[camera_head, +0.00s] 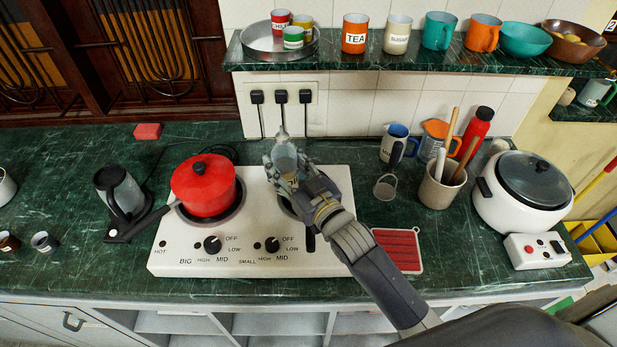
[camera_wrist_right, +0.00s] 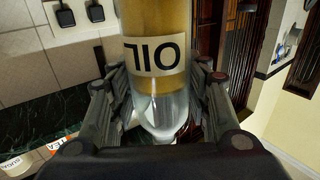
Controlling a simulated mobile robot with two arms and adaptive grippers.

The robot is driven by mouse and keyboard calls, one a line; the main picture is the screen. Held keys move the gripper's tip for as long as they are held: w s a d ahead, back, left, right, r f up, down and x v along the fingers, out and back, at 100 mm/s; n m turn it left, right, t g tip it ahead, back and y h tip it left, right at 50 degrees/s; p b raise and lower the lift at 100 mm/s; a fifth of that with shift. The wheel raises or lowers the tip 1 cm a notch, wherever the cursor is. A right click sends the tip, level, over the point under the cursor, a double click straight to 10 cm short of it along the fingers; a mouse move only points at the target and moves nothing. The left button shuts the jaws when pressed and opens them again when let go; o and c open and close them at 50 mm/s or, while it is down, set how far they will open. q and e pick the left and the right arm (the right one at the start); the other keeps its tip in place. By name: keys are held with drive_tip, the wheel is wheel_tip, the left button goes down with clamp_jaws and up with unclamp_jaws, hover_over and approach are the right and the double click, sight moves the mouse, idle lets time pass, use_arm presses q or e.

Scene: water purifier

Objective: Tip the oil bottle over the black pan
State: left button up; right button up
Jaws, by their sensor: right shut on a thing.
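The oil bottle (camera_head: 285,160), clear glass with yellowish oil, is between the fingers of my right gripper (camera_head: 284,170) above the right burner. In the right wrist view the bottle (camera_wrist_right: 157,75) fills the middle, with a cream label reading OIL upside down. The gripper's fingers (camera_wrist_right: 158,110) press on both sides of its clear end. The black pan is mostly hidden under my gripper and arm; a dark handle (camera_head: 310,241) shows at the front of the right burner. I cannot tell the bottle's exact tilt. My left gripper is not in view.
A red pot (camera_head: 203,187) stands on the left burner of the white stove (camera_head: 180,262). A utensil holder (camera_head: 438,190), a small metal cup (camera_head: 385,187) and a white rice cooker (camera_head: 525,200) stand to the right. A shelf (camera_head: 340,62) with mugs runs above.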

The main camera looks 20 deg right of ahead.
sight(287, 148)
drive_tip(key=shift+r, duration=0.2)
wheel_tip(287, 148, up, 6)
drive_tip(key=p, duration=0.6)
drive_tip(key=shift+f, duration=0.1)
